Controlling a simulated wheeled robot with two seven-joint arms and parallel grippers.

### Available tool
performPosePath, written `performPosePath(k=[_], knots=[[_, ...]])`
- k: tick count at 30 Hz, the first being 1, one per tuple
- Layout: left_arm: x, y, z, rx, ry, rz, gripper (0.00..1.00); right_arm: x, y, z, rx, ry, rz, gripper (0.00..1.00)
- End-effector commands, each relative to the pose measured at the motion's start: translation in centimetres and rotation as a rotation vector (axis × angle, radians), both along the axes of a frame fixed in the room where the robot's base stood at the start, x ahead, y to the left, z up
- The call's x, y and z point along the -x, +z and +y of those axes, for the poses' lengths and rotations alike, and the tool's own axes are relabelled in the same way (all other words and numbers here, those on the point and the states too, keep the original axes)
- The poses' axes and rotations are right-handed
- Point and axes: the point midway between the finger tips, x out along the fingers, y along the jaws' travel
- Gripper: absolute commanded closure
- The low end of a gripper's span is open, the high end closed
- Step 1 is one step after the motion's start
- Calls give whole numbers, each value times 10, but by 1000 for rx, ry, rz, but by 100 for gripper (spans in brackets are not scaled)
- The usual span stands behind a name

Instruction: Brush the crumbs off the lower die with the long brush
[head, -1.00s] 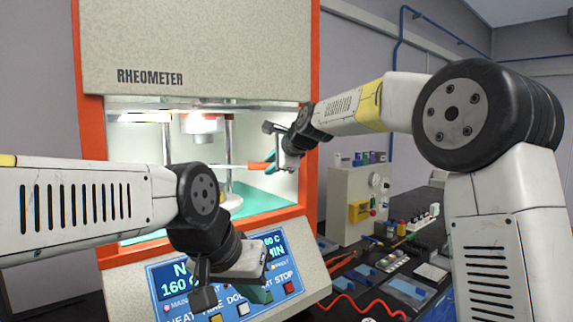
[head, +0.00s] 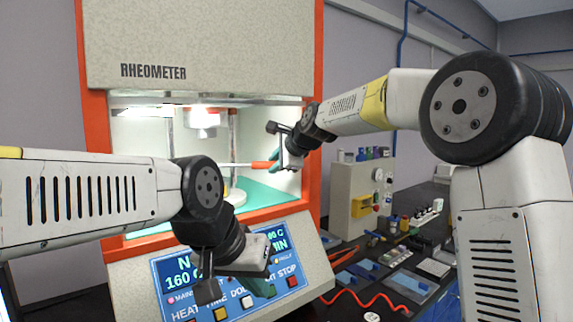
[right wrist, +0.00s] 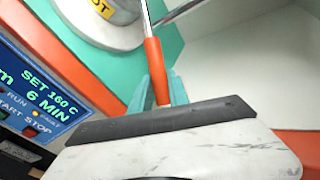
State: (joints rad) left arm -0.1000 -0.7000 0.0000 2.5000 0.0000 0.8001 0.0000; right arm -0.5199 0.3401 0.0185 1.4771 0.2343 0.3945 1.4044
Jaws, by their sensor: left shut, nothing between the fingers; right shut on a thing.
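My right gripper (head: 276,160) is inside the open chamber of the rheometer, shut on the orange handle of the long brush (head: 262,165). The handle also shows between the teal fingers in the right wrist view (right wrist: 154,65). The brush's thin rod points left across the chamber; its bristle end is hidden behind my left arm in the head view and cut off in the wrist view. The pale round lower die (head: 237,196) is partly hidden by my left arm; I can make out no crumbs. My left gripper (head: 262,287) is shut and empty, in front of the control panel.
The orange door frame (head: 311,150) stands close beside my right gripper. The panel (head: 290,262) slopes below the chamber. On the right are a beige box (head: 350,190), several blue trays and a red cable (head: 370,300) on the dark bench.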

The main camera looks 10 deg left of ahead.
Motion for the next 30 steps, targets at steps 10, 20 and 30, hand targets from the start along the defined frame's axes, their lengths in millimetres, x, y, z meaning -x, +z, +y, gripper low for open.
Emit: performPosePath(k=[10, 20, 30], knots=[[0, 0, 0, 0, 0, 0, 100, 0, -5, 0, -1, -1, 1, 100], [0, 0, 0, 0, 0, 0, 100, -10, -5, 11, 0, 0, 0, 100], [0, 0, 0, 0, 0, 0, 100, -20, -5, 22, -1, 0, -1, 100]])
